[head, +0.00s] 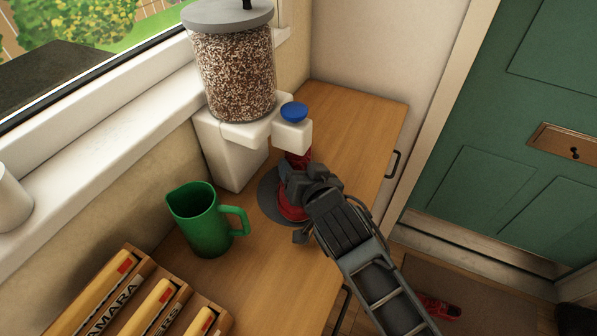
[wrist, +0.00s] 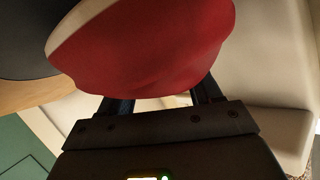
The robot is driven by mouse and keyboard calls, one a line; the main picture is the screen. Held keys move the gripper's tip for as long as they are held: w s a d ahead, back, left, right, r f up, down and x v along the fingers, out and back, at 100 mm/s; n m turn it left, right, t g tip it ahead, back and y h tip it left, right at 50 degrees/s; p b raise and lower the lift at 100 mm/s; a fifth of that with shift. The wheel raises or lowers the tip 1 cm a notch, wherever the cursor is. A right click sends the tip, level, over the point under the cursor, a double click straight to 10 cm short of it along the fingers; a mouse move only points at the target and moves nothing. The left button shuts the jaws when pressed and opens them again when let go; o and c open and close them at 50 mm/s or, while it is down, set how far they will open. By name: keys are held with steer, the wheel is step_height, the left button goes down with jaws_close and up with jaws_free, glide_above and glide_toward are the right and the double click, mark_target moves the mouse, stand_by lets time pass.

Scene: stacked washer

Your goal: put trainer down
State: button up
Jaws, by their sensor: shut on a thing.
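My gripper (head: 300,182) is shut on a red trainer (head: 291,209), over a round grey disc (head: 268,190) on the wooden cabinet top. My arm hides much of the trainer, and I cannot tell whether it touches the disc. In the wrist view, the trainer (wrist: 150,50) fills the upper middle, just past my fingers (wrist: 162,100), with a pale sole edge at left. A second red trainer (head: 438,307) lies on the brown doormat (head: 472,290).
A dispenser of brown pellets (head: 235,75) on a white stand with a blue button (head: 294,112) is just behind my gripper. A green jug (head: 205,225) stands to the left. Wooden boxes (head: 140,300) are at front left. The right part of the cabinet top (head: 350,110) is clear.

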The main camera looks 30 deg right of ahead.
steer(key=shift+r, duration=0.15)
steer(key=shift+r, duration=0.55)
step_height(320, 180, up, 2)
steer(key=shift+r, duration=0.15)
steer(key=s+a+b, duration=0.1)
steer(key=s, duration=0.5)
steer(key=s+a+b, duration=0.1)
steer(key=s, duration=0.5)
steer(key=s+b, duration=0.1)
steer(key=s, duration=0.4)
steer(key=shift+s+a, duration=0.4)
steer(key=shift+s, duration=0.1)
